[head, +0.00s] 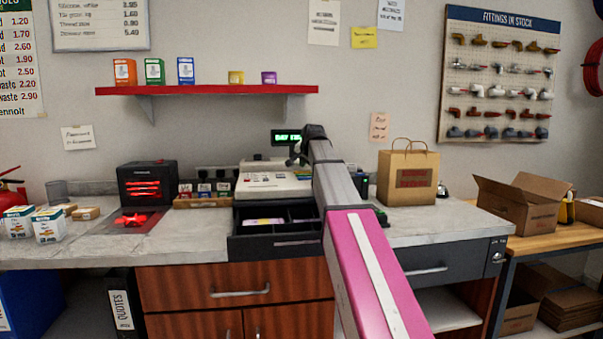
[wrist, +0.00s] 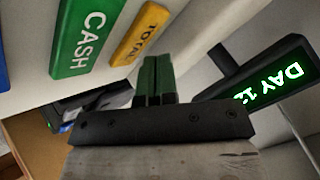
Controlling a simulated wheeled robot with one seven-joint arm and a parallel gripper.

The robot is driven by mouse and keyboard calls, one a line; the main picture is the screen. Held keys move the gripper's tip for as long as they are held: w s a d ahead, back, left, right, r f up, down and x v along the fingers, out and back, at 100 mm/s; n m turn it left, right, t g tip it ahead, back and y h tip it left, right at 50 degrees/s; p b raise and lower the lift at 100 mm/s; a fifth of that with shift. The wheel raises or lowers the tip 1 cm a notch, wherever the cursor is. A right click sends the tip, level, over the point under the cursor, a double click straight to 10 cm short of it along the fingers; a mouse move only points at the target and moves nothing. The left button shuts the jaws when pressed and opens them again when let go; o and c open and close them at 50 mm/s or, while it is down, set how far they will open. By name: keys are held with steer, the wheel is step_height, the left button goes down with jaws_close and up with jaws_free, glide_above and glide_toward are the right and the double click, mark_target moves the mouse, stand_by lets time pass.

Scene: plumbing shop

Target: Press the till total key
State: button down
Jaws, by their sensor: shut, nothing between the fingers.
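The till (head: 272,182) stands on the counter with its cash drawer (head: 275,222) open below it. In the wrist view, the yellow total key (wrist: 140,34) sits beside the larger green cash key (wrist: 86,34). My gripper (wrist: 157,62) is shut and empty, its green fingertips close to the total key, just below it in the picture. I cannot tell whether they touch it. The till's lit display (wrist: 265,85) is to the right of the fingers and reads "DAY" and more. In the head view my arm hides the right part of the till.
A paper bag (head: 408,177) stands on the counter right of my arm. A black box with red glowing slots (head: 148,184) and a small rack of packets (head: 204,193) stand left of the till. The open drawer juts out at the front.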

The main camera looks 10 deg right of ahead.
steer(key=shift+r, duration=3)
